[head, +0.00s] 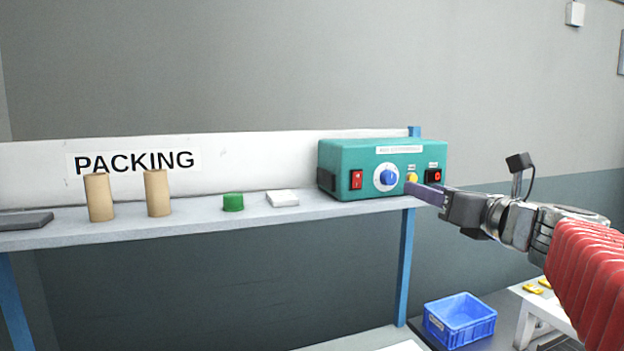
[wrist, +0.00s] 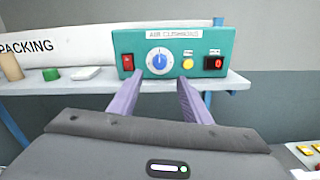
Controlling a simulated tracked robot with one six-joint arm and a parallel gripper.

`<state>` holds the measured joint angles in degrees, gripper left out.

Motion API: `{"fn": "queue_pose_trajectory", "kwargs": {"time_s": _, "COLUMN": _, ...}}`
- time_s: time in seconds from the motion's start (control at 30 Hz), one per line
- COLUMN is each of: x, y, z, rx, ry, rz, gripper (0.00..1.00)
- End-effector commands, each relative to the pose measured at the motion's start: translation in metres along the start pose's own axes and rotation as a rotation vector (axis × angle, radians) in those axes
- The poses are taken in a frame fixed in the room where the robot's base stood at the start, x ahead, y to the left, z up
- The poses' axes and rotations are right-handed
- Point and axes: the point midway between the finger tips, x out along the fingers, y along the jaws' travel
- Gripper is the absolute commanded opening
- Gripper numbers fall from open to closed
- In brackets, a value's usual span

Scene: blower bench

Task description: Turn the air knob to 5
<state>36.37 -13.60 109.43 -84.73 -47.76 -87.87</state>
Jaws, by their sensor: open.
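The teal blower box (head: 345,155) stands at the right end of the shelf. Its front carries the blue air knob (head: 388,178) on a white dial, which also shows in the wrist view (wrist: 159,61) with a white pointer mark near the top. The dial numbers are too small to read. My gripper (head: 414,188) is in front of the box's right part in the head view. In the wrist view its two purple fingers (wrist: 158,88) are apart with nothing between them, below the knob and yellow button, and do not appear to touch the box.
A red switch (head: 356,180), a yellow button (wrist: 188,64) and a black switch with red display (wrist: 214,63) flank the knob. A white block (head: 283,198), green cylinder (head: 233,202) and two cardboard tubes (head: 157,193) stand left on the shelf. A blue crate (head: 460,320) is below.

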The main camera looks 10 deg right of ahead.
Motion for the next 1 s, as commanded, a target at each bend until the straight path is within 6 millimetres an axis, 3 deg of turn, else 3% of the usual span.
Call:
{"fn": "queue_pose_trajectory", "kwargs": {"time_s": 0.6, "x": 0.090, "y": 0.000, "z": 0.000, "rx": 0.001, "ry": 0.000, "rz": 0.001, "gripper": 0.44}}
{"fn": "queue_pose_trajectory", "kwargs": {"time_s": 0.8, "x": 0.107, "y": 0.000, "z": 0.000, "rx": 0.001, "ry": 0.000, "rz": 0.000, "gripper": 0.44}}
{"fn": "queue_pose_trajectory", "kwargs": {"time_s": 1.0, "x": 0.111, "y": -0.001, "z": 0.000, "rx": 0.000, "ry": -0.001, "rz": -0.002, "gripper": 0.44}}
